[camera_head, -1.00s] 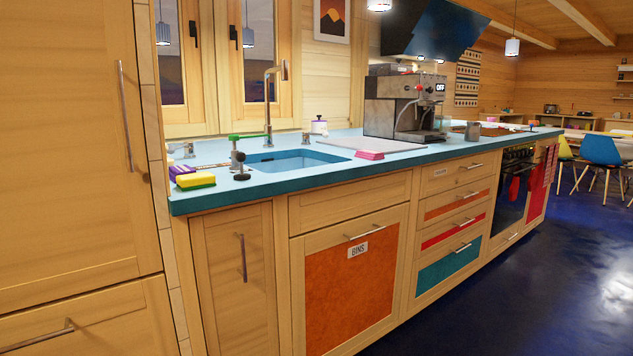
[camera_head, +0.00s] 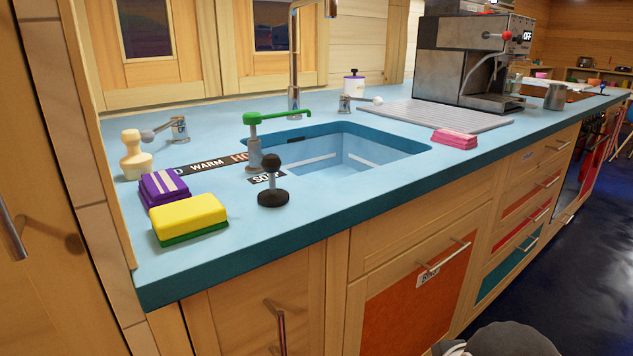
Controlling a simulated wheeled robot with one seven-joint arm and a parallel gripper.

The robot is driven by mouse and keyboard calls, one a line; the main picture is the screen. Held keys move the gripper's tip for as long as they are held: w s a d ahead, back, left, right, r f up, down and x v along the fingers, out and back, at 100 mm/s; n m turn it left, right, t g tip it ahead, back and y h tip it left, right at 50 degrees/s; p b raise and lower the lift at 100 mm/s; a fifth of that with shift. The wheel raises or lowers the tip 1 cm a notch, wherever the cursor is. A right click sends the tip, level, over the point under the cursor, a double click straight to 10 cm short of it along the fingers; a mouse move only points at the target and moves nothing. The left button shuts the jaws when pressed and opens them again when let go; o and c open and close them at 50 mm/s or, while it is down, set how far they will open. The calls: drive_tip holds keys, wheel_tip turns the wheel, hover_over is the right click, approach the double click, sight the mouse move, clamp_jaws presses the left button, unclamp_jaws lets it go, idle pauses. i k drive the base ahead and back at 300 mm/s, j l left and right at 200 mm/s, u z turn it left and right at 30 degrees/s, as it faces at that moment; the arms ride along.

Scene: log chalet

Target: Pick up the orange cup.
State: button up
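I cannot make out an orange cup anywhere in the head view. The blue counter (camera_head: 300,222) with its sink (camera_head: 345,150) fills the middle. A grey rounded part, probably of my own arm, shows at the bottom edge right of centre. No gripper fingers are visible, so I cannot see whether it holds anything.
A yellow-green sponge (camera_head: 190,217), purple cloths (camera_head: 163,190), a black knob-topped stand (camera_head: 272,182) and a green-topped dispenser (camera_head: 255,140) stand near the front left. Pink sponges (camera_head: 453,138) lie right of the sink. A coffee machine (camera_head: 465,60) stands behind. Floor at lower right is clear.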

sight(595, 82)
drive_tip(key=i+j+u, duration=0.25)
drive_tip(key=i, duration=0.25)
drive_tip(key=l+z, duration=0.1)
drive_tip(key=z, duration=1.55)
drive_tip(key=i+l+z, duration=0.1)
drive_tip(key=i+z, duration=0.3)
drive_tip(key=i, duration=0.5)
drive_tip(key=i+z, duration=0.1)
drive_tip(key=i, duration=4.6)
drive_tip(key=i+u, duration=0.15)
drive_tip(key=i, duration=0.35)
drive_tip(key=i+l+u, duration=0.2)
drive_tip(key=i, duration=0.3)
drive_tip(key=i+l+u, duration=0.15)
drive_tip(key=i, duration=0.35)
drive_tip(key=i+l+u, duration=0.15)
drive_tip(key=i, duration=0.3)
